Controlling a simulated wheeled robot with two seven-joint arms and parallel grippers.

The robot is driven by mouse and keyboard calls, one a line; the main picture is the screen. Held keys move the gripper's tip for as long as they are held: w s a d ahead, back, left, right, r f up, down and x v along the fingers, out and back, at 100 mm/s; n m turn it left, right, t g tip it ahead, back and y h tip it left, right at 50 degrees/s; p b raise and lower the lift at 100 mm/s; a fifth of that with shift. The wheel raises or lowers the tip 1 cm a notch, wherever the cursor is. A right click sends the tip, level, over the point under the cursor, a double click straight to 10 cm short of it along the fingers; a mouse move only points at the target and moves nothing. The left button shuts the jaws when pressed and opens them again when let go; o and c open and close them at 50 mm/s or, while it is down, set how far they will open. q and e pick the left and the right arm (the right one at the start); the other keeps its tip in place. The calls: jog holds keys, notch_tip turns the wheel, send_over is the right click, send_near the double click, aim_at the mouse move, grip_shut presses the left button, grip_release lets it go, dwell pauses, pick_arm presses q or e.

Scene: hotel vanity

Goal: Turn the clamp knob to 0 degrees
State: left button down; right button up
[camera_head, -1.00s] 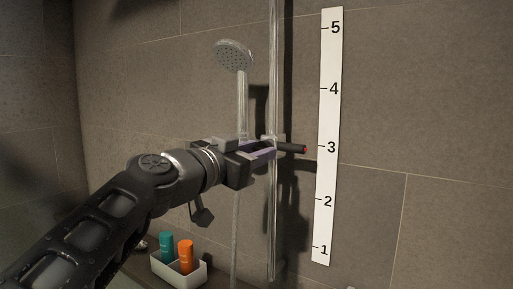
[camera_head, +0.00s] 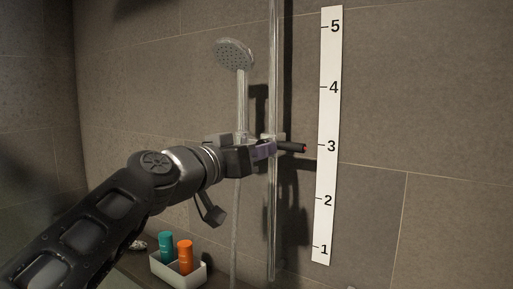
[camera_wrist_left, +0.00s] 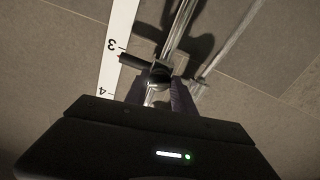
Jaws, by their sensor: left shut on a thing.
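The clamp sits on the vertical shower rail (camera_head: 273,220) at about the 3 mark of the white scale (camera_head: 329,110). Its black pointer (camera_head: 290,147) has a red tip and reaches right toward the scale, roughly level. My left gripper (camera_head: 268,149) is at the clamp, shut on the knob. My fingers and wrist hide most of the knob in the head view. In the left wrist view the dark knob (camera_wrist_left: 160,76) shows between my purple fingertips (camera_wrist_left: 160,88), with the pointer (camera_wrist_left: 132,60) beside it. My right gripper is in neither view.
The hand shower (camera_head: 234,56) stands at upper left in the clamp's holder, with its hose below. A white caddy (camera_head: 190,280) with a teal bottle (camera_head: 166,247) and an orange bottle (camera_head: 186,256) sits below my arm. The tiled wall is close behind the rail.

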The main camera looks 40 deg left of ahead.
pick_arm(q)
jog(key=shift+d+r+n+p, duration=0.15)
jog(key=shift+n+p, duration=0.2)
jog(key=shift+n, duration=3.15)
jog(key=shift+r+n+p, duration=0.1)
jog(key=shift+n+p, duration=0.25)
jog(key=shift+n, duration=3.15)
jog(key=c, duration=1.2)
grip_release()
jog(key=shift+d, duration=0.1)
jog(key=shift+o, duration=0.7)
jog(key=shift+f, duration=0.1)
